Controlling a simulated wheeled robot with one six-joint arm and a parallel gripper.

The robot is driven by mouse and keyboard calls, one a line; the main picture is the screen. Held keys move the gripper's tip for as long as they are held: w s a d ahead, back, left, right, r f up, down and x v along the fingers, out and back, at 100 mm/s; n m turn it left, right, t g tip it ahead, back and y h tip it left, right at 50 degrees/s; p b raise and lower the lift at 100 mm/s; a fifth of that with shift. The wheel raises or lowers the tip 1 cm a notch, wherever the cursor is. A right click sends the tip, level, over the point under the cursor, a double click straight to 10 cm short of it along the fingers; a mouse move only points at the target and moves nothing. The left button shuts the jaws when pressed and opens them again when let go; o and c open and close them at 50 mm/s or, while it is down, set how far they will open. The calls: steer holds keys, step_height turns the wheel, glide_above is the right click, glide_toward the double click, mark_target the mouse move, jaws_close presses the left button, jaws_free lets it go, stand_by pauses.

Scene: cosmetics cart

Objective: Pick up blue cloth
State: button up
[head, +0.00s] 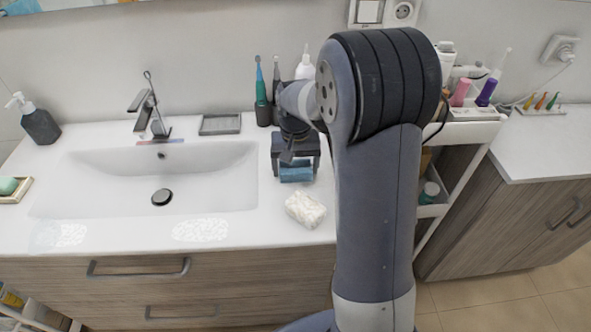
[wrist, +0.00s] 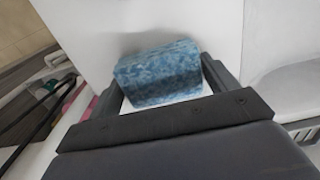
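The blue cloth (head: 297,174) is a small, thick, mottled blue block on the white counter to the right of the basin. It also shows in the wrist view (wrist: 160,72), where its far end reaches a little past the fingertips. My gripper (head: 296,158) is over it and points down, with the fingers wide apart. In the wrist view my gripper's fingers (wrist: 166,82) stand on either side of the cloth, close to its sides, with a narrow gap visible at the right. Part of the cloth is hidden under the gripper in the head view.
A cream, lumpy sponge-like block (head: 306,210) lies just in front of the cloth. Toothbrushes in a dark cup (head: 263,113) and a white bottle (head: 305,68) stand behind my gripper. The basin (head: 110,185) is to the left. A loaded cart (head: 462,132) stands to the right.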

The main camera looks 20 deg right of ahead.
steer(key=c, duration=0.6)
